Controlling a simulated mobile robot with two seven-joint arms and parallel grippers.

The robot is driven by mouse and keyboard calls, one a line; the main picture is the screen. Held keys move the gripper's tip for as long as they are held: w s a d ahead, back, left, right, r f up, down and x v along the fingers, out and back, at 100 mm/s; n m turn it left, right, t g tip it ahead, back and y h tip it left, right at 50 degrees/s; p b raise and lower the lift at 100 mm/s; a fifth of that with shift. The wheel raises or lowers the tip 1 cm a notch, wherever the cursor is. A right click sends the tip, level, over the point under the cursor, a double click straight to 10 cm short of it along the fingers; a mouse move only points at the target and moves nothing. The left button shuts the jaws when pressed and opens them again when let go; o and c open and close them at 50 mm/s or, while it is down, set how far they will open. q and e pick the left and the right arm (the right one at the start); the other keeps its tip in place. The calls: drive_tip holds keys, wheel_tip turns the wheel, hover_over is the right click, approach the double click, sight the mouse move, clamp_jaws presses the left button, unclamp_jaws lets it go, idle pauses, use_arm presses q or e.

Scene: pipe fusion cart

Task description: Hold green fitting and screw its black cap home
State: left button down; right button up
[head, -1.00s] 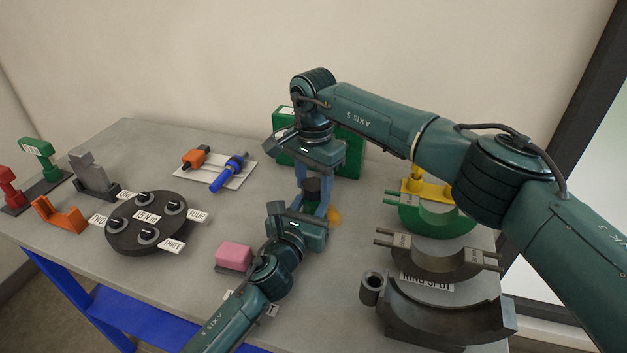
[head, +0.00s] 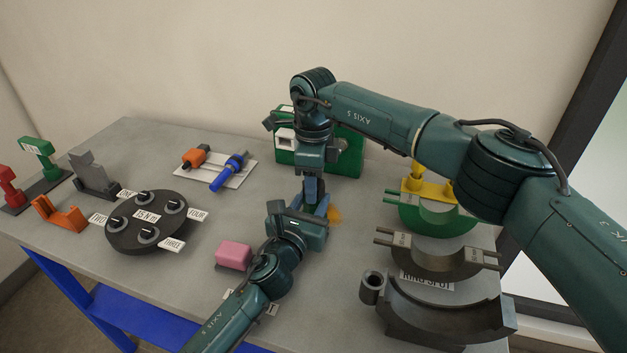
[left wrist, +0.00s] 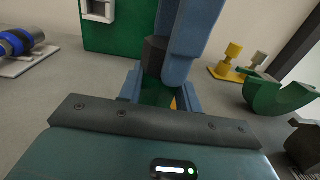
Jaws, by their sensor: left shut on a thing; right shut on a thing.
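The green fitting (left wrist: 157,92) stands upright between the blue fingers of my left gripper (left wrist: 160,95), which is shut on it low over the table. The black cap (left wrist: 153,56) sits on top of the fitting. My right gripper (head: 312,188) comes straight down from above and is shut on the cap, its blue fingers also large in the left wrist view. My left gripper (head: 316,212) shows just below it in the head view. There the fingers hide the cap and most of the fitting. I cannot tell whether a gap remains under the cap.
A green box (head: 350,155) stands close behind the grippers. A pink block (head: 234,254) lies near my left forearm. A black round holder (head: 147,235) with labels is at left. Green (head: 430,222) and grey curved cradles are at right. Orange and blue tools lie on a white plate (head: 235,180).

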drive_tip(key=m, duration=0.4)
drive_tip(key=shift+m, duration=0.4)
drive_tip(key=m, duration=0.6)
drive_tip(key=shift+m, duration=0.3)
drive_tip(key=m, duration=0.9)
drive_tip(key=shift+m, duration=0.3)
drive_tip(key=o, duration=1.2)
drive_tip(key=shift+c, duration=0.2)
drive_tip(key=shift+f, duration=0.1)
wheel_tip(320, 180, up, 12)
